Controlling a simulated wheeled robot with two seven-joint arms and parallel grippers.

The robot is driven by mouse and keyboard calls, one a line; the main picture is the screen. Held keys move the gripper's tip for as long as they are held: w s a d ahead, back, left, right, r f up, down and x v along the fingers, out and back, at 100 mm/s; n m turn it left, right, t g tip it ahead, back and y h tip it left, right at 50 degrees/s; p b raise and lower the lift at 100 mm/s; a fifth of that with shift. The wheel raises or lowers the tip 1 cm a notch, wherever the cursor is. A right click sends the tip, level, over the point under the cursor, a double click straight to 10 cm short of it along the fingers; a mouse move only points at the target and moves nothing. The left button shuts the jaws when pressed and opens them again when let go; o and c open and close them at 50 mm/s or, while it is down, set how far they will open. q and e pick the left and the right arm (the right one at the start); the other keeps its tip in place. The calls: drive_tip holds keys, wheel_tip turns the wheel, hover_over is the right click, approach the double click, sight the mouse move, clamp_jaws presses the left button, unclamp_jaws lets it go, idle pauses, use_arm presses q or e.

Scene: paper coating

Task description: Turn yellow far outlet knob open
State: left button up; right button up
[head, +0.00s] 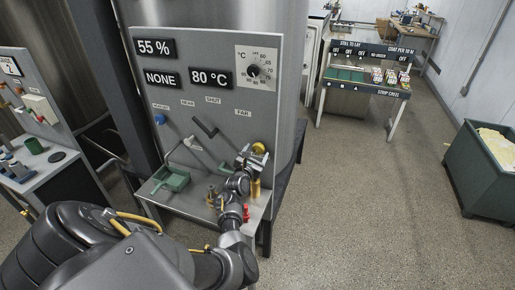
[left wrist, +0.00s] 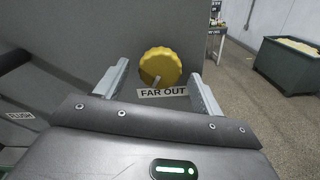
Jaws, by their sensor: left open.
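The yellow far outlet knob (left wrist: 160,66) is round with a scalloped rim and sits on the grey panel, above a label reading FAR OUT (left wrist: 163,93). In the head view the knob (head: 259,148) shows at the panel's lower right, partly behind my gripper. My left gripper (head: 250,158) is at the knob. In the left wrist view my left gripper (left wrist: 158,85) is open, with one finger on each side of the knob. Gaps show between the fingers and the knob, so no grip is seen. My right gripper is not in view.
The grey panel (head: 205,119) carries displays, a dial (head: 254,70), a blue knob (head: 159,119) and a black lever (head: 205,128). A green bin (head: 483,172) stands right; floor between is clear.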

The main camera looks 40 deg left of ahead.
use_arm(q)
drive_tip(key=v, duration=0.8)
drive_tip(key=shift+s+d+b, duration=0.15)
drive_tip(key=shift+s+b, duration=0.15)
drive_tip(key=shift+b, duration=0.1)
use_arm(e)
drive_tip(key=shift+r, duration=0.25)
